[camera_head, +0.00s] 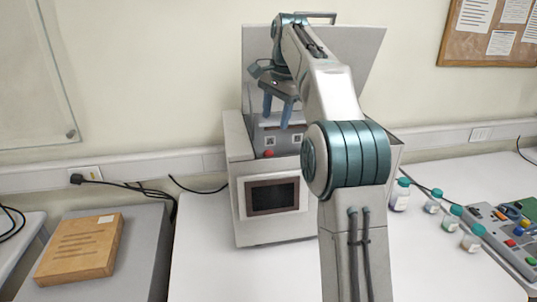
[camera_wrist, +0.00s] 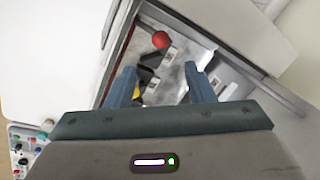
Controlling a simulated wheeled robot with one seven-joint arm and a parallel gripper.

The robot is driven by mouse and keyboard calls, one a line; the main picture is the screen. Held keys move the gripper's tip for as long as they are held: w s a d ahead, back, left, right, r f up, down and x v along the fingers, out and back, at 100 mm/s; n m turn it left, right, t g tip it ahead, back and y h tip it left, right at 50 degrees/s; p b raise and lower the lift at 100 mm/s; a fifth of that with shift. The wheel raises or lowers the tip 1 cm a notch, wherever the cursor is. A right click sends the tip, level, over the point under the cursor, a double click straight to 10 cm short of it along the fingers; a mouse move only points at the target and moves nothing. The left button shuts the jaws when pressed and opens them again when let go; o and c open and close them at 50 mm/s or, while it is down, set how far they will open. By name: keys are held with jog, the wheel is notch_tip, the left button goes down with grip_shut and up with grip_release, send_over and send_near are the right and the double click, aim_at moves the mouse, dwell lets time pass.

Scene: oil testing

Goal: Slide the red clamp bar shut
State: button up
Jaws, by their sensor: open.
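A boxy light-grey testing machine (camera_head: 268,215) with a dark screen stands on the white table, its lid raised at the back. A red round knob (camera_head: 268,153) shows low inside its open chamber; a red ball-like knob also shows in the wrist view (camera_wrist: 161,39), ahead of the fingers. I cannot make out the full clamp bar it may belong to. My gripper (camera_head: 279,108) is open and points down over the chamber. In the wrist view its two blue fingers (camera_wrist: 163,84) are apart, with nothing held between them, and the knob lies beyond them.
The raised lid (camera_head: 352,45) stands behind my arm. Several small capped bottles (camera_head: 400,195) and a control board (camera_head: 510,235) are to the right. A brown box (camera_head: 80,247) lies on a grey surface at left. The table left of the machine is clear.

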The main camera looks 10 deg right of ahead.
aim_at(269, 154)
jog(key=f, duration=0.4)
jog(key=w+a+f, duration=0.1)
jog(key=f, duration=0.4)
jog(key=w+f, duration=0.1)
jog(key=f, duration=0.3)
jog(key=shift+w+a+f+b, duration=0.1)
jog(key=shift+a+f+b, duration=0.15)
jog(key=shift+b, duration=0.1)
jog(key=shift+c, duration=0.3)
jog(key=c, duration=1)
jog(key=shift+r, duration=0.1)
grip_shut()
